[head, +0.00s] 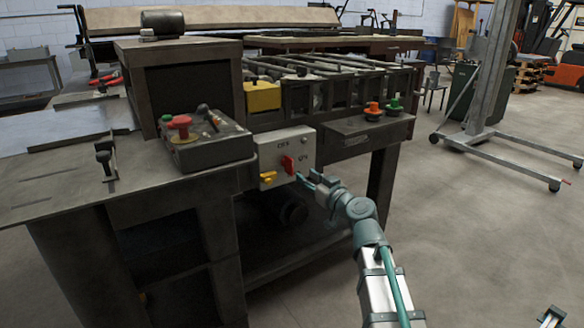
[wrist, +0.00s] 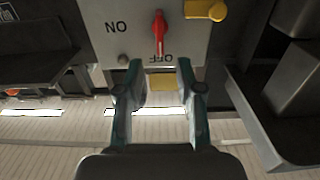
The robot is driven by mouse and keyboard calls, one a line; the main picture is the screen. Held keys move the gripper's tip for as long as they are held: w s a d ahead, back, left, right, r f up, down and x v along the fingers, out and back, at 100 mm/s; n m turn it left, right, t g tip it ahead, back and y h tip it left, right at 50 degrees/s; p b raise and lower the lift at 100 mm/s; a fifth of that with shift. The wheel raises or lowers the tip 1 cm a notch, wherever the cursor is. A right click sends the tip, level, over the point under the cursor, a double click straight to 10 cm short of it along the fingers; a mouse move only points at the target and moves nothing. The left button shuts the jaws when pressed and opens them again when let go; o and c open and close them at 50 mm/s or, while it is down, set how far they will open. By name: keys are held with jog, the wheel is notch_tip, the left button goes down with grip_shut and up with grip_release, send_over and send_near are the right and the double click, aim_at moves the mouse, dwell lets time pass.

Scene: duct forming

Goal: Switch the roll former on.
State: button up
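The roll former's pale switch panel (head: 298,142) is on the front of the machine. Its red rotary handle (head: 288,165) also shows in the wrist view (wrist: 159,32), where the picture is upside down. The handle lines up with the OFF label (wrist: 160,58); the ON label (wrist: 116,27) is off to one side. My gripper (head: 306,180) is in front of the panel, close to the handle. In the wrist view its two fingers (wrist: 159,68) are spread with nothing between them, apart from the handle.
A yellow handle (head: 268,178) sits on the panel beside the red one and shows at the top of the wrist view (wrist: 205,9). A control box (head: 212,150) with a red button is up left. Orange (head: 374,107) and green (head: 394,104) buttons are on the right ledge. Open floor lies right.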

aim_at(293, 167)
jog(key=b+x, duration=0.1)
jog(key=x, duration=0.8)
jog(key=shift+w+a, duration=0.2)
jog(key=shift+w, duration=0.05)
grip_shut()
